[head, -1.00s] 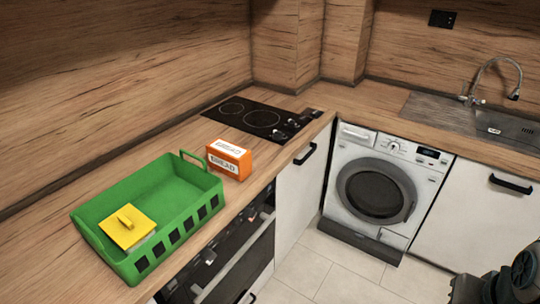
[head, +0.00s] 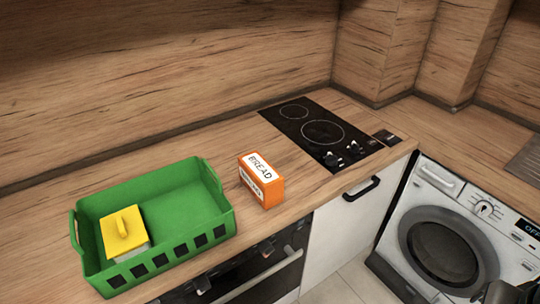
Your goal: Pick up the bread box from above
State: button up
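The bread box (head: 261,180) is an orange box with white labels reading "BREAD". It stands on the wooden counter near its front edge, just right of the green basket and apart from the hob. My gripper cannot be made out; only a small dark piece of what may be my arm shows at the bottom right corner. Nothing covers the top of the bread box.
A green basket (head: 178,188) with raised handles stands left of the box and holds a yellow-lidded container (head: 124,232). A black hob (head: 322,130) lies to the right. Bare counter (head: 200,143) lies behind. A washing machine (head: 440,245) is at the right.

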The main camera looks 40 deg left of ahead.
aim_at(264, 182)
jog(key=u, duration=0.7)
jog(key=i, duration=0.95)
jog(key=u, duration=1.45)
jog(key=i, duration=0.3)
jog(key=u, duration=0.25)
